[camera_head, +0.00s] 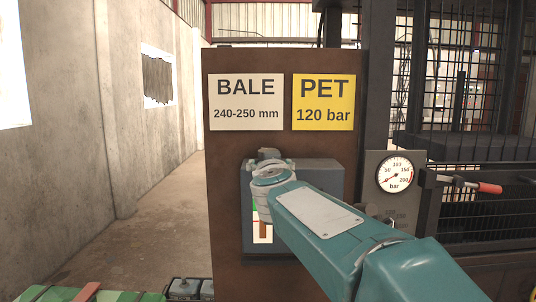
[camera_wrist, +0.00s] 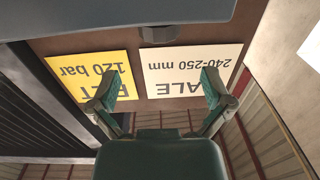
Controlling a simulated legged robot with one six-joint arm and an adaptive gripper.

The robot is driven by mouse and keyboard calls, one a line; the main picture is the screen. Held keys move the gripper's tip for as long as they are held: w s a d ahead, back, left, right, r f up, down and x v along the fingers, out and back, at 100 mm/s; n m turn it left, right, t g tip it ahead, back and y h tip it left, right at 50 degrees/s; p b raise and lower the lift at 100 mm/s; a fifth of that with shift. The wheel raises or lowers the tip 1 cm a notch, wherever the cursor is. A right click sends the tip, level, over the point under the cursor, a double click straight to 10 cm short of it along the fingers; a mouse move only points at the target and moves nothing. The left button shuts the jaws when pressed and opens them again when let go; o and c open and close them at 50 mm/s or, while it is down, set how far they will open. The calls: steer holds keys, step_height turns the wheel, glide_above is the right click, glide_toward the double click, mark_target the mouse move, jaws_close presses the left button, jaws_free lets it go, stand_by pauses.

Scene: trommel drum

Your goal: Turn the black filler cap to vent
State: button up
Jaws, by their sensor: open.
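The black filler cap (camera_wrist: 158,34) shows in the wrist view as a short dark knob on the edge of a grey tank (camera_wrist: 100,18). My gripper (camera_wrist: 158,78) is open and empty, with one green finger on each side of the picture. The cap lies beyond the fingertips, roughly midway between them and apart from both. In the head view the grey tank (camera_head: 322,178) sits on a brown panel, partly hidden by my teal arm. My gripper cannot be made out there, and I cannot tell whether the small dark piece above my wrist is the cap.
A white BALE sign (camera_head: 246,102) and a yellow PET sign (camera_head: 323,102) are above the tank. A pressure gauge (camera_head: 395,175) and a red-handled lever (camera_head: 488,188) are to the right. A coloured level strip (camera_head: 262,232) is partly hidden. Open floor (camera_head: 150,230) lies left.

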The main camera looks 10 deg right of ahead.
steer(key=w, duration=0.3)
steer(key=w+d, duration=0.1)
steer(key=w, duration=0.6)
steer(key=shift+w+d, duration=0.1)
steer(key=shift+d, duration=0.2)
steer(key=c, duration=1)
